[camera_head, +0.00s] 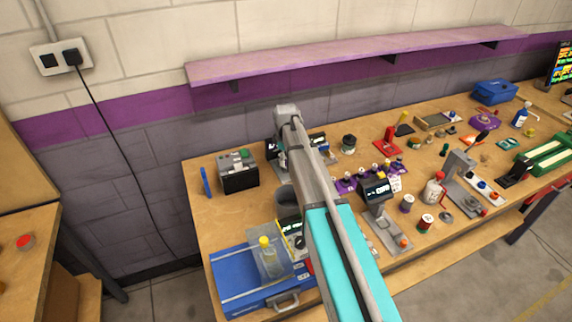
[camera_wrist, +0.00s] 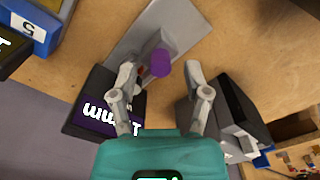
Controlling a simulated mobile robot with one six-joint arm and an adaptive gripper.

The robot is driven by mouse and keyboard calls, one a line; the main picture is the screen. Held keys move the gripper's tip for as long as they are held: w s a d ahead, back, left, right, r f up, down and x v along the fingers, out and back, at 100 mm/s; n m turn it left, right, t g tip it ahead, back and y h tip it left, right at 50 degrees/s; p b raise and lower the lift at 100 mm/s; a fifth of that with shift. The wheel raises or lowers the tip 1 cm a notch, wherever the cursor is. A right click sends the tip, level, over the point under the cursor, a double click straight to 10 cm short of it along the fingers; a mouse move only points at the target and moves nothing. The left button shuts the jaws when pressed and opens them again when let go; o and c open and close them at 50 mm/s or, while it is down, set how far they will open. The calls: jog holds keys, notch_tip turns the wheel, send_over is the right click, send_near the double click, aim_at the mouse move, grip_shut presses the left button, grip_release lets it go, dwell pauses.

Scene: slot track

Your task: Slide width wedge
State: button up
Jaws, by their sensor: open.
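A purple knob (camera_wrist: 160,62) stands on a grey metal plate (camera_wrist: 180,22) in the wrist view; this looks like the width wedge, but its sloping shape cannot be made out. A dark display box (camera_wrist: 100,112) with "mm" lettering on a purple band sits beside the plate. My gripper (camera_wrist: 160,78) is open, its two fingers on either side of the knob with gaps showing. I cannot tell whether the fingertips reach down to the knob's height. In the head view my arm covers this spot, and the knob is hidden there.
A dark grey device (camera_wrist: 225,112) is close to the right finger. A blue box with a label (camera_wrist: 33,28) is at upper left. In the head view, a black box (camera_head: 238,178), a blue case (camera_head: 235,278) and a purple shelf (camera_head: 350,55) surround my arm.

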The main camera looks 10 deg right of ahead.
jog(key=shift+f+b, duration=0.3)
jog(key=shift+f, duration=0.15)
grip_shut()
dwell(0.3)
